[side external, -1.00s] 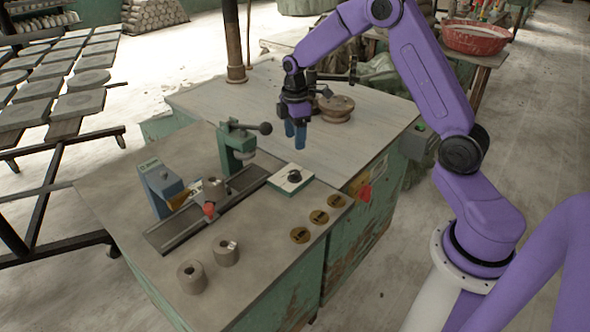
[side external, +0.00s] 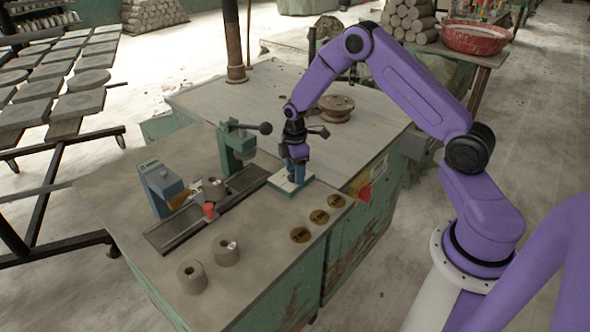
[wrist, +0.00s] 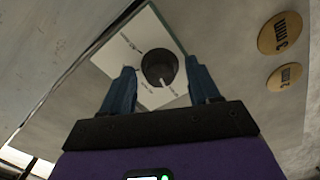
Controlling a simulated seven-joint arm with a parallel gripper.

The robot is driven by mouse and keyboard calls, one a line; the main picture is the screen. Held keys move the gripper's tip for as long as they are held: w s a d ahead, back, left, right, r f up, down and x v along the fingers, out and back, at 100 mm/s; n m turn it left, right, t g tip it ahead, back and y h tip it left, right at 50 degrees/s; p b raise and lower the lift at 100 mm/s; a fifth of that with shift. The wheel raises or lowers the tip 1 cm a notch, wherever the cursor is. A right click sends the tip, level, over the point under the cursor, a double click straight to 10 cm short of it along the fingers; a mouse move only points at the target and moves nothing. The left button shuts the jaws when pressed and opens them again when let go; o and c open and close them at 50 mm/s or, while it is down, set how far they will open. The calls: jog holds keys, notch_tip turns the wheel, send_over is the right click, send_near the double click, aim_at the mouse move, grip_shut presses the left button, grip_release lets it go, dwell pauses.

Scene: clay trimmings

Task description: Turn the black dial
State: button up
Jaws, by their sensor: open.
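The black dial (wrist: 159,67) is round with a pale pointer line and sits on a white square plate (wrist: 117,48) with small markings. In the side external view the plate's box (side external: 280,181) lies on the bench, and my gripper hides the dial there. My gripper (side external: 294,177) points down over the plate. In the wrist view my gripper (wrist: 161,88) is open, with one blue finger to the left of the dial and one to the right. Gaps show between the dial and both fingers.
Brass discs (side external: 319,216) lie in a row at the bench's right edge. A green press with a lever (side external: 237,146), a blue-grey device (side external: 160,188) and two clay cylinders (side external: 226,251) stand to the left. A round wooden piece (side external: 336,108) sits behind. A red button (side external: 365,193) is on the bench side.

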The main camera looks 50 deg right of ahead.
jog(key=c, duration=1)
jog(key=shift+c, duration=0.2)
jog(key=shift+m, duration=0.3)
jog(key=m, duration=0.9)
jog(key=shift+m, duration=0.4)
jog(key=m, duration=0.9)
jog(key=shift+m, duration=0.3)
